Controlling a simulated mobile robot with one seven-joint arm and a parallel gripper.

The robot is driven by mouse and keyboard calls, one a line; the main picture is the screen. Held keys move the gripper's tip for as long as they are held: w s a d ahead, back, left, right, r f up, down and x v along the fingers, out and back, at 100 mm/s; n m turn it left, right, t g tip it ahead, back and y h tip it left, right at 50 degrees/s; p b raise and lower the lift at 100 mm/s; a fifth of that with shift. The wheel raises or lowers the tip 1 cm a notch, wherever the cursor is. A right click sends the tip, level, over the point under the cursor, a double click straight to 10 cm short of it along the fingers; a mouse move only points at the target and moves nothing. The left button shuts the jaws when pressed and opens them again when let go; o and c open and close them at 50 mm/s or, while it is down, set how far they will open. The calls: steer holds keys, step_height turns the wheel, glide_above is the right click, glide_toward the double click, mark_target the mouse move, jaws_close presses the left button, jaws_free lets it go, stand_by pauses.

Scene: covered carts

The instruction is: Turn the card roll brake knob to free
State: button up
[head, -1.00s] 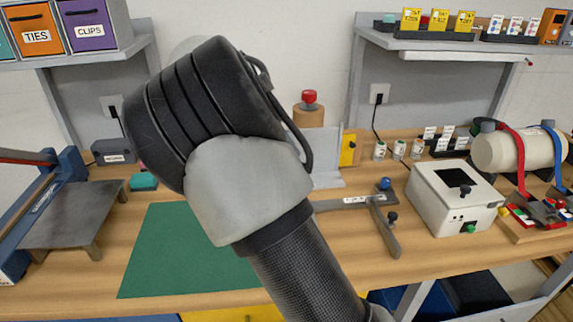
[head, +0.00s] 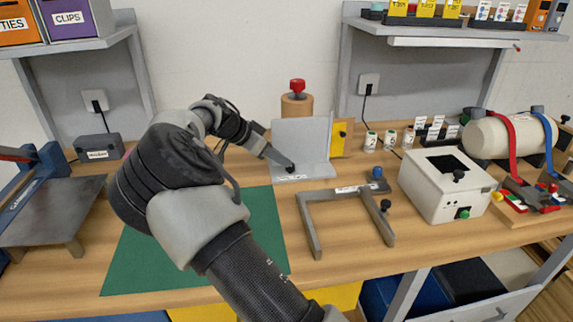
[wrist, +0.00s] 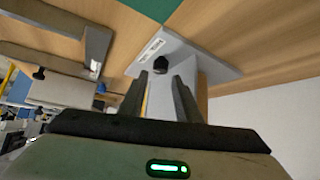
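A brown roll (head: 296,106) with a red knob (head: 297,86) on top stands at the back, partly hidden by an upright grey plate. A grey stand (head: 318,171) in front has a small black knob (head: 291,168) and a white label on its base; I cannot read the label. I cannot tell which knob is the brake knob. My gripper (head: 284,162) is at the black knob. In the wrist view my gripper (wrist: 160,77) is open, and the black knob (wrist: 160,65) shows between and just beyond the fingertips; contact is unclear.
A grey frame (head: 310,222) with knobs lies right of the stand, and a white box (head: 432,205) stands further right. A yellow panel (head: 341,140) is beside the upright plate. The green mat (head: 140,262) is clear apart from my arm over it.

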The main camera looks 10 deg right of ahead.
mark_target(290, 168)
steer(key=shift+x, duration=2.25)
jaws_close()
